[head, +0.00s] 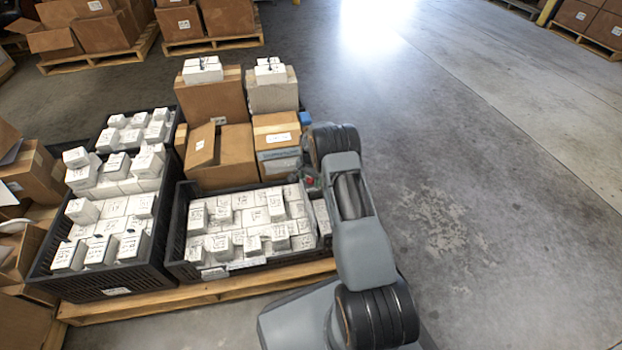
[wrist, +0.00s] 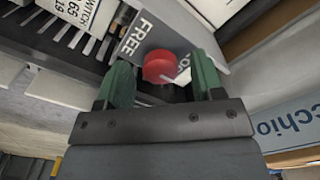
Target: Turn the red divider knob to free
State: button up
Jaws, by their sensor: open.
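The red divider knob (wrist: 160,66) is a round red disc with a white pointer, on a grey plate (wrist: 135,38) with the word FREE and a second, partly hidden word. In the wrist view my gripper (wrist: 164,80) is open, with one green finger on each side of the knob. I cannot tell whether the fingers touch it. The pointer aims to the lower right, away from FREE. In the head view the knob (head: 309,181) is a small red spot beside my arm, at the black crate's right back corner.
Black crates (head: 172,262) full of white boxes stand on a wooden pallet (head: 215,292). Brown cartons (head: 222,160) are stacked behind them. In the wrist view a carton with blue lettering (wrist: 290,125) is close on the right. The floor to the right is clear.

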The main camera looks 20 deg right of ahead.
jog(key=shift+c, duration=0.4)
jog(key=c, duration=0.7)
jog(key=shift+d, duration=0.15)
jog(key=shift+c, duration=0.7)
